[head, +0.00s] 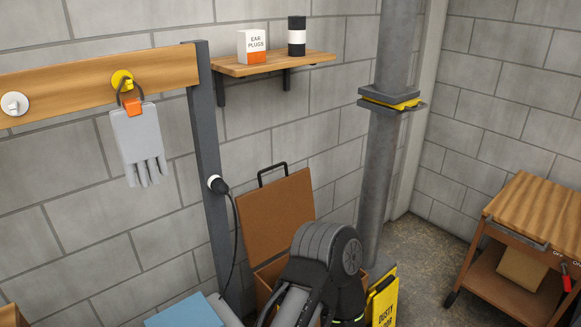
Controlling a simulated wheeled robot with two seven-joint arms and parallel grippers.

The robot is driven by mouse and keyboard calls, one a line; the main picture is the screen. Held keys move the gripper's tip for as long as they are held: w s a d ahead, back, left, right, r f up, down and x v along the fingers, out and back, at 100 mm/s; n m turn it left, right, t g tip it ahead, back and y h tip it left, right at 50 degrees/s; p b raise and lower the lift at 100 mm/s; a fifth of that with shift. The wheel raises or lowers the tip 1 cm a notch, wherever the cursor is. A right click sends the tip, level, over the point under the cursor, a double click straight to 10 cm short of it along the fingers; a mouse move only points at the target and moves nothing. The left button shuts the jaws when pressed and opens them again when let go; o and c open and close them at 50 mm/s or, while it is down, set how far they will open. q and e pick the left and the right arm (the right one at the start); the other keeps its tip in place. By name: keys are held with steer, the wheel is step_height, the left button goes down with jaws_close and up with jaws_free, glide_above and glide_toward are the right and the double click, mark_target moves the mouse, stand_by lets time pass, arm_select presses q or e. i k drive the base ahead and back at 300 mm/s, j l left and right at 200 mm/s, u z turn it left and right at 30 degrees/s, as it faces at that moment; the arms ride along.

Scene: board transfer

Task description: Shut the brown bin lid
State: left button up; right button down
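The brown bin (264,283) stands against the block wall at bottom centre. Its brown lid (275,215) is open, standing up and tilted back towards the wall, with a black handle (272,169) at its top edge. A dark grey, ribbed arm part of mine stands in front of the bin and hides much of its opening and front. I cannot make out fingertips of either gripper, and I see no grip on the lid or its handle.
A yellow sign (384,303) stands right of the bin, near a grey pipe (379,190). A post (207,170) with a plugged-in cable is left of the lid. A wooden-topped cart (535,215) stands at right. Bare floor (425,262) lies between.

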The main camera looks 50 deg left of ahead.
mark_target(270, 215)
steer(key=i, duration=1.9)
steer(key=u, duration=4.2)
